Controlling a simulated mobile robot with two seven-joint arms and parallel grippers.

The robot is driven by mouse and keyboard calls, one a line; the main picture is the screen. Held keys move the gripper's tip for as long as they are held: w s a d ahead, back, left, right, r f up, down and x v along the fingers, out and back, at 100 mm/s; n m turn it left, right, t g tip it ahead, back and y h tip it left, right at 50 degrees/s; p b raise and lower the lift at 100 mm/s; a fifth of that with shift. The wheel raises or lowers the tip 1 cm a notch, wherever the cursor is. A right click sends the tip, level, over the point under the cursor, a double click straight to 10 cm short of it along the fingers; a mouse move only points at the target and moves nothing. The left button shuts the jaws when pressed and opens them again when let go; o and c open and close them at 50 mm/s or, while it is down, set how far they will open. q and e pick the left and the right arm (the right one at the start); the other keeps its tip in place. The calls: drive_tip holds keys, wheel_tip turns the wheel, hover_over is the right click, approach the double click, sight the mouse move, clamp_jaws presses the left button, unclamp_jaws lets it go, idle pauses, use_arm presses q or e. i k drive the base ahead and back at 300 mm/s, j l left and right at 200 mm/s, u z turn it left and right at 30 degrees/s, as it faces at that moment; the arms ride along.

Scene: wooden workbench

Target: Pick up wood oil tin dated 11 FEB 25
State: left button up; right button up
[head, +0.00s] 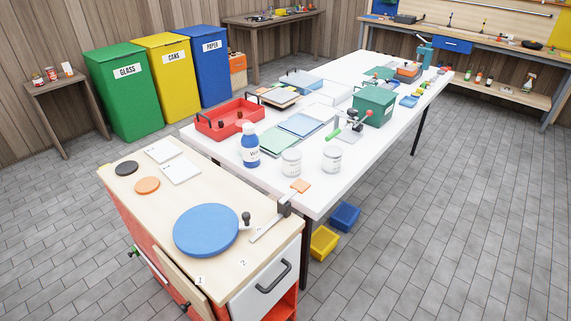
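No tin with a readable date shows in the head view, so I cannot tell which thing is the wood oil tin dated 11 FEB 25. Small tins or jars (51,74) stand on a low wooden side table (58,86) at the far left, too small to read. Two pale labelled containers, a left one (291,164) and a right one (332,159), stand near the front edge of the white table (318,188). Their labels are not legible. Neither of my grippers is in view.
A wood-topped cabinet (115,190) with a blue disc (206,231) stands in front. A blue bottle (250,147), red tray (222,128) and green box (374,105) are on the white table. Green, yellow and blue bins stand behind left. Grey floor is clear at right.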

sight(291, 158)
drive_tip(key=i+l+u, duration=0.1)
drive_tip(key=u, duration=1.15)
drive_tip(key=l+u, duration=0.85)
drive_tip(key=k+l+u, duration=0.1)
drive_tip(key=l+u, duration=0.15)
drive_tip(key=l, duration=0.15)
drive_tip(key=k+l+u, duration=0.25)
drive_tip(key=l, duration=0.2)
drive_tip(key=k+l+u, duration=0.15)
drive_tip(key=l, duration=0.3)
drive_tip(key=k+l+u, duration=0.15)
drive_tip(key=l, duration=0.3)
drive_tip(key=k+l, duration=0.1)
drive_tip(key=l, duration=0.2)
drive_tip(key=k+l, duration=0.25)
drive_tip(key=l, duration=0.3)
drive_tip(key=u, duration=0.05)
